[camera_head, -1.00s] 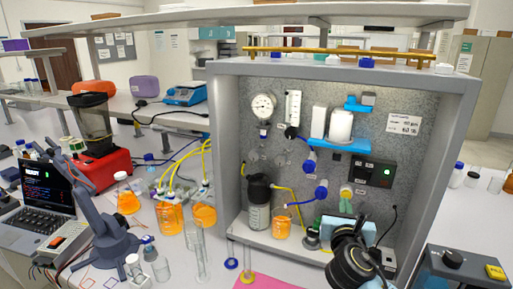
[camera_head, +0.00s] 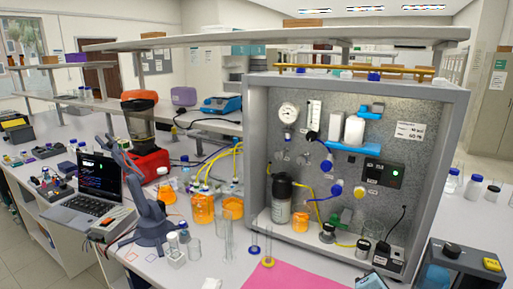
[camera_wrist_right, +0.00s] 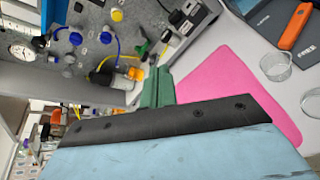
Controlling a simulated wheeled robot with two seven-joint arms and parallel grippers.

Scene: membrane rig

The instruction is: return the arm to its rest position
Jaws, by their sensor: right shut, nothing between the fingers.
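My right gripper (camera_wrist_right: 157,86) shows in the right wrist view as two green fingers, closed together and empty, beyond a black strip and a light blue body. It is in front of the membrane rig (camera_wrist_right: 50,75), over the bench near the pink mat (camera_wrist_right: 230,85). In the head view only a light blue piece of my right arm (camera_head: 372,282) shows at the bottom edge; its fingers are not clearly visible there. The rig cabinet (camera_head: 258,150) stands upright with its gauge, bottles and valves inside. My left gripper is not in view.
A black control box (camera_head: 455,262) stands at the right. Orange flasks (camera_head: 203,207), glass cylinders (camera_head: 228,240) and a small blue-grey bench arm (camera_head: 152,222) stand left of the rig. The pink mat (camera_head: 295,277) in front is mostly clear.

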